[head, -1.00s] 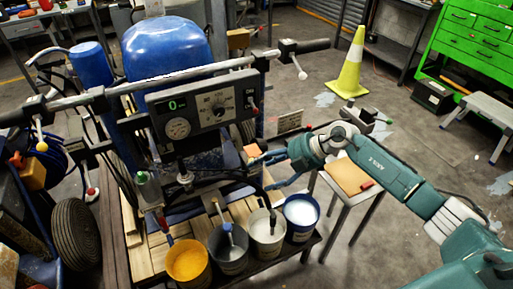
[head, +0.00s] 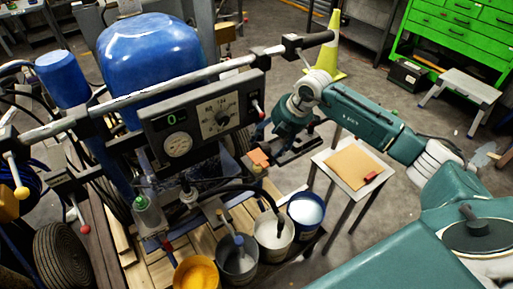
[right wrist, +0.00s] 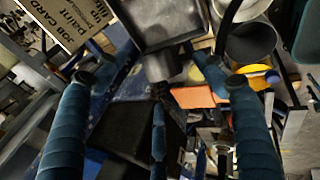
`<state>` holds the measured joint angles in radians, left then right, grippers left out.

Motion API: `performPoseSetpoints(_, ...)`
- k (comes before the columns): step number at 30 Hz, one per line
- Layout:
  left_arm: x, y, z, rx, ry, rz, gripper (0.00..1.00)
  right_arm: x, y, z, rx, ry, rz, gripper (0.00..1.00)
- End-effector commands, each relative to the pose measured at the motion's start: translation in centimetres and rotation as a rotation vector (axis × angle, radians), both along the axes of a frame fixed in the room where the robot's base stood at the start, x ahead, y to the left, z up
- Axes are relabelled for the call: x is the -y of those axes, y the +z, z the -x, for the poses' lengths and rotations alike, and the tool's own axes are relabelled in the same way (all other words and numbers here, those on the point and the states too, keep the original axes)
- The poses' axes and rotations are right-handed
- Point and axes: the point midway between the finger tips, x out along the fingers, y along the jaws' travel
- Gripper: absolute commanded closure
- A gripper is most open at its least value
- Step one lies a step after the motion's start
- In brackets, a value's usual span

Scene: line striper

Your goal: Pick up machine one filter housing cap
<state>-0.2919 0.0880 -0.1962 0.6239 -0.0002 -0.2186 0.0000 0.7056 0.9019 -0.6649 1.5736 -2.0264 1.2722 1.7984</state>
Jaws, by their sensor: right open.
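I cannot clearly pick out the filter housing cap. In the right wrist view a short grey cylindrical part (right wrist: 162,67) lies between my fingertips, below a dark square tray-like part; I cannot tell whether it is the cap. The line striper machine, with its blue tank (head: 155,60) and control panel (head: 205,115), fills the left of the head view. My right gripper (head: 262,148) is beside the panel's right edge, pointing down at the machine. It also shows in the right wrist view (right wrist: 165,58), fingers spread and empty. My left gripper is out of view.
Paint buckets, including a yellow one (head: 196,274) and a blue one (head: 306,210), stand at the machine's front. An orange block (head: 259,157) is close to my right fingers. A small stand with a clipboard (head: 353,166) is right of them. The handlebar (head: 180,77) crosses above.

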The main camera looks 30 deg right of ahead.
Motion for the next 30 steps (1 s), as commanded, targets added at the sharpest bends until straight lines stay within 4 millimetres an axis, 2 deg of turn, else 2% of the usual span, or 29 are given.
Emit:
performPoseSetpoints(3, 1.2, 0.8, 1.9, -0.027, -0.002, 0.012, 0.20, -0.6, -1.1, -0.4, -0.003, 0.001, -0.001, 0.30)
performPoseSetpoints(7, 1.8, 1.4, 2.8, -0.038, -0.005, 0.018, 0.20, -1.2, -3.1, -1.2, -0.002, 0.000, -0.002, 0.30)
performPoseSetpoints(12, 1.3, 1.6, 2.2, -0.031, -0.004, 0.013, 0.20, -1.5, -4.5, -1.8, 0.000, 0.002, -0.001, 0.30)
performPoseSetpoints(19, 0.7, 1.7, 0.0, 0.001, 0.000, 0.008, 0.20, -1.4, -4.6, -1.8, 0.001, 0.002, 0.000, 0.30)
performPoseSetpoints(26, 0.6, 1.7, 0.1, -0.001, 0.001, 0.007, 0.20, -1.5, -4.6, -1.8, 0.001, 0.002, 0.000, 0.76)
performPoseSetpoints(30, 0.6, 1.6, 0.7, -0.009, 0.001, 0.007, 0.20, -1.5, -4.6, -1.8, 0.001, 0.002, -0.001, 0.78)
